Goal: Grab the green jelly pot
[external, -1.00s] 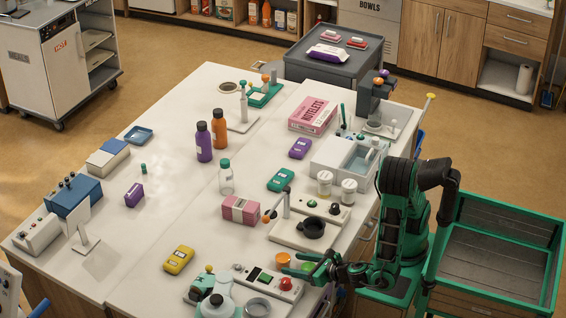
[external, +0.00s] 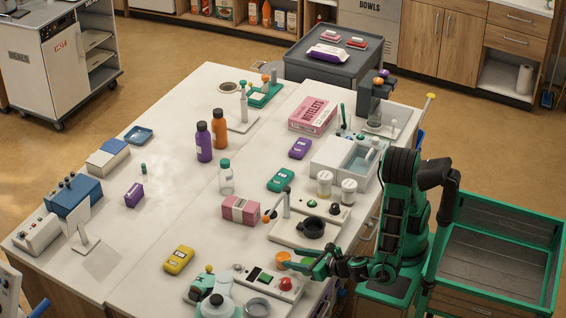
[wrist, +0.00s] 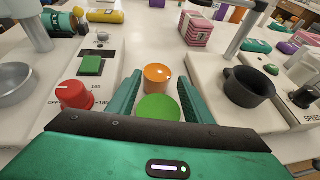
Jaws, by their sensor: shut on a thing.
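The green jelly pot (wrist: 158,107) shows in the wrist view as a round green top between my two fingers, close to the palm. My gripper (wrist: 158,78) is shut on it, one finger along each side. In the external view my gripper (external: 300,262) is low at the near right edge of the white table, and I cannot make out the green pot apart from my green fingers.
An orange pot (wrist: 157,74) stands just beyond the green one, near my fingertips; it also shows in the external view (external: 283,257). A hotplate with a red knob (wrist: 73,95) is on the left. A black pan (wrist: 248,87) on a white unit is on the right.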

